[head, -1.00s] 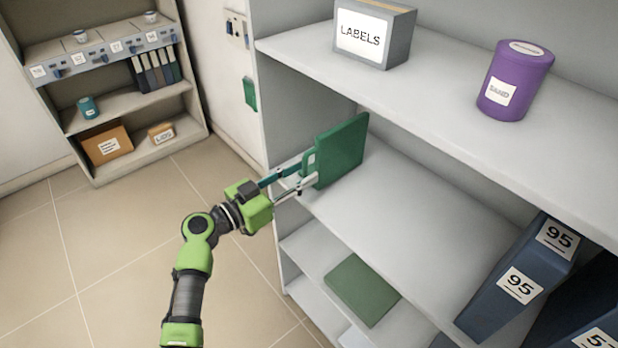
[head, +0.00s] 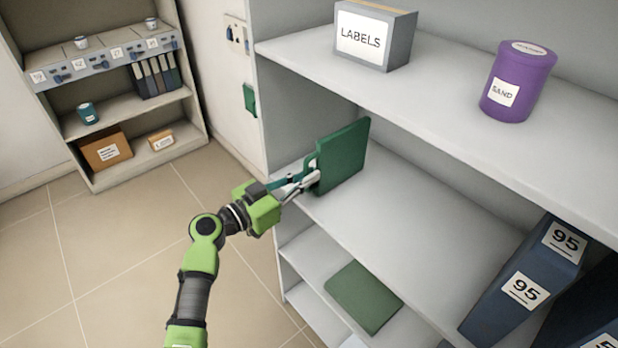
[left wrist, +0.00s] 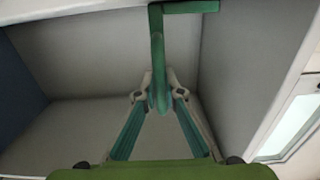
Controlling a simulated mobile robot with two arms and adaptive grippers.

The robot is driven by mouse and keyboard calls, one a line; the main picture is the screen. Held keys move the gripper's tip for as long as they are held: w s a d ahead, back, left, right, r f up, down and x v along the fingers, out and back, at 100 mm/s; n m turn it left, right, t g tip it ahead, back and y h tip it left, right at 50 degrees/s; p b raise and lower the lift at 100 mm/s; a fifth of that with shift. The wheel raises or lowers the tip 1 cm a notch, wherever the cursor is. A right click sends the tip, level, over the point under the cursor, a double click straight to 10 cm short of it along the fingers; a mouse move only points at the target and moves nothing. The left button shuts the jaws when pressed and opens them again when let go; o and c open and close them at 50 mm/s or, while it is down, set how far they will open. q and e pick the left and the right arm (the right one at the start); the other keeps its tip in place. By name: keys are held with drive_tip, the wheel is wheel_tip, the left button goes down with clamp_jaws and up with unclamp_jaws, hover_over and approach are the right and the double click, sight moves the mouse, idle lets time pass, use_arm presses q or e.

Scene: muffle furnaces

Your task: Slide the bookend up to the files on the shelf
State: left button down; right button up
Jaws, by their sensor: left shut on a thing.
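The bookend (head: 343,158) is a dark green upright plate with a grip on its near edge. It stands on the middle shelf (head: 420,225) toward the left end. My left gripper (head: 312,178) is shut on that grip at the shelf's front edge. In the left wrist view the fingertips (left wrist: 160,98) pinch the green bookend (left wrist: 157,45), seen edge-on. The files (head: 545,272) are dark blue binders labelled 95, leaning at the right of the same shelf, with a wide gap between them and the bookend. My right gripper is not in view.
The shelf above holds a LABELS box (head: 374,35) and a purple SAND tin (head: 517,82). A flat green item (head: 365,297) lies on the lower shelf. The middle shelf is bare between bookend and files. A second shelf unit (head: 130,100) stands at the back left.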

use_arm(q)
drive_tip(key=shift+s+d+f, duration=0.1)
drive_tip(key=shift+s+d, duration=0.45)
drive_tip(key=shift+s, duration=0.25)
drive_tip(key=shift+s+d+r, duration=0.1)
drive_tip(key=shift+s+d, duration=0.45)
drive_tip(key=shift+s, duration=0.2)
drive_tip(key=shift+s+d+f, duration=0.1)
drive_tip(key=shift+s+d, duration=0.45)
drive_tip(key=shift+s, duration=0.25)
drive_tip(key=shift+s+d, duration=0.85)
drive_tip(key=shift+s, duration=0.3)
drive_tip(key=shift+s+d, duration=0.85)
drive_tip(key=shift+s, duration=0.3)
drive_tip(key=shift+s+d, duration=0.1)
drive_tip(key=shift+s, duration=0.05)
drive_tip(key=shift+s+d, duration=0.65)
drive_tip(key=shift+s, duration=0.25)
drive_tip(key=shift+s+d, duration=0.65)
drive_tip(key=shift+s, duration=0.25)
drive_tip(key=shift+s+d+f+p, duration=0.1)
drive_tip(key=shift+s+d+p, duration=0.05)
drive_tip(key=shift+s+d, duration=0.75)
drive_tip(key=shift+s+d+r+p, duration=0.15)
drive_tip(key=shift+s+d, duration=0.4)
drive_tip(key=shift+s, duration=0.6)
drive_tip(key=shift+s+d+f+p, duration=0.2)
drive_tip(key=shift+s+d, duration=0.55)
drive_tip(key=shift+s, duration=0.25)
